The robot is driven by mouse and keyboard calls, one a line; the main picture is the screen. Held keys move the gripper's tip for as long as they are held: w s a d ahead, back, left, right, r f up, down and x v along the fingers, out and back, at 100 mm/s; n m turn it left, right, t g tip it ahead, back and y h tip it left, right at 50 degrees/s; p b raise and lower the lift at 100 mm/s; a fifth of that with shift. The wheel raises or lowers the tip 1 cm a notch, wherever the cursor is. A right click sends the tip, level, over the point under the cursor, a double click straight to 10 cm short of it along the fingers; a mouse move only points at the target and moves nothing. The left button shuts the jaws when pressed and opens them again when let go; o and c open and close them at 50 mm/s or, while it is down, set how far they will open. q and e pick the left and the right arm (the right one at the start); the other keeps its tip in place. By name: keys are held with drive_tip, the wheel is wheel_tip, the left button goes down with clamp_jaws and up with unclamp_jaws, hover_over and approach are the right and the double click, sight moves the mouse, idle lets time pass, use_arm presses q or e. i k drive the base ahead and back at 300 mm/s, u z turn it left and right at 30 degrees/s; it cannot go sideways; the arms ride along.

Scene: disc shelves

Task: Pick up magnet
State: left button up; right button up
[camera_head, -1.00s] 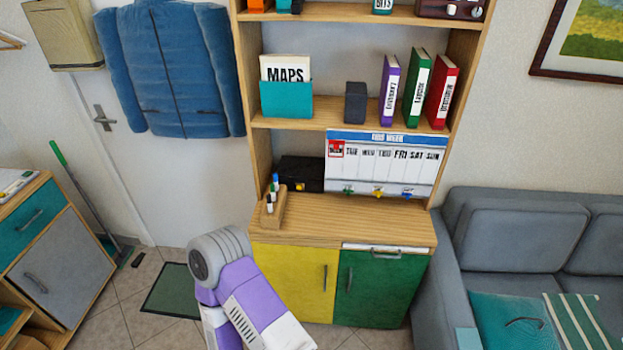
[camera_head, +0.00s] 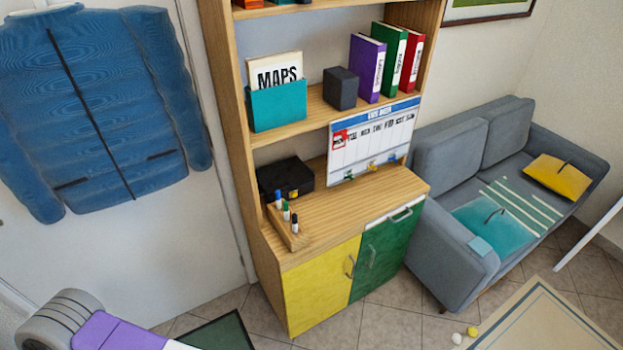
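A white weekly calendar board (camera_head: 352,155) with a blue top strip stands on the wooden cabinet top, below the shelf. Several small coloured magnets sit along its lower edge: a green one (camera_head: 349,176) on the left, a yellow one (camera_head: 372,167) in the middle and a blue one (camera_head: 393,158) on the right. They are small, and their shapes are hard to make out. A grey and purple link of my own arm shows at the lower left, well away from the board. Neither of my grippers is in view.
A black box (camera_head: 286,179) and a wooden marker holder (camera_head: 289,232) stand left of the board. The shelf above holds a teal maps box (camera_head: 278,106), a dark block (camera_head: 340,88) and binders. A grey sofa (camera_head: 465,265) stands at the right. Tiled floor lies in front.

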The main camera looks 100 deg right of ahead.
sight(349, 174)
drive_tip(key=z, duration=0.05)
drive_tip(key=i, duration=0.1)
drive_tip(key=z, duration=1.25)
